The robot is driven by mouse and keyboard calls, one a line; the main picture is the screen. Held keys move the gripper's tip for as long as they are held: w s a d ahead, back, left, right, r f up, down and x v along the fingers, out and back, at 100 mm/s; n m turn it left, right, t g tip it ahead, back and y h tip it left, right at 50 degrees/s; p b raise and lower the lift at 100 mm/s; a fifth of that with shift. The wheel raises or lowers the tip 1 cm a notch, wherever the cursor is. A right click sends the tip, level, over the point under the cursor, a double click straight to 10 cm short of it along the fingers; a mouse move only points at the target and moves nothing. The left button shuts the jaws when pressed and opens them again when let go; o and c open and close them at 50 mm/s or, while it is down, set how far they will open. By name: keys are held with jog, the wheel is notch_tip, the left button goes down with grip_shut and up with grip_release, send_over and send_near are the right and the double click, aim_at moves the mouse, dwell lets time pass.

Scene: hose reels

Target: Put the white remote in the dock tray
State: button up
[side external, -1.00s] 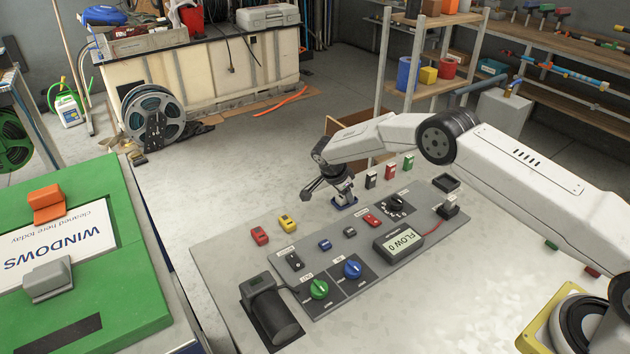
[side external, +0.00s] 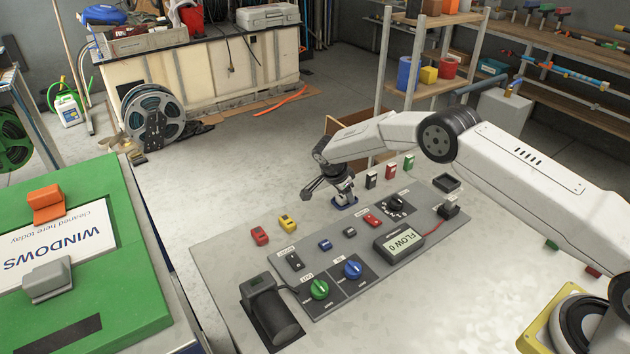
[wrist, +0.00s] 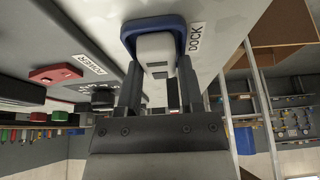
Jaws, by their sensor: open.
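The white remote (wrist: 156,43) lies within the blue-rimmed dock tray (wrist: 152,22) in the wrist view, beside the DOCK label. Its lower part shows between my fingers, partly hidden. My gripper (wrist: 160,88) is open, with one finger on each side of the remote; I cannot tell whether either touches it. In the side view my gripper (side external: 343,193) points down over the blue tray (side external: 345,205), at the far edge of the grey panel. There the remote is mostly hidden by the gripper.
A black knob (side external: 396,202), a small red block (side external: 372,220) and a flow display (side external: 398,242) are nearer on the panel.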

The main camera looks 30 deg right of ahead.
jog(key=v, duration=1.2)
jog(key=shift+a+r, duration=0.1)
jog(key=shift+r, duration=0.05)
jog(key=shift+s, duration=0.1)
jog(key=s+d+r+n+t+y, duration=0.1)
jog(key=s+r+n+y, duration=0.1)
jog(key=s+n, duration=0.7)
jog(key=s+r+n+t+y, duration=0.1)
jog(key=s+r+n, duration=0.3)
jog(key=s, duration=1.9)
jog(key=n+y, duration=0.1)
jog(key=n, duration=0.4)
jog(key=shift+s+d+t, duration=0.15)
jog(key=shift+d+t, duration=0.15)
jog(key=shift+d, duration=0.1)
jog(key=shift+r, duration=0.1)
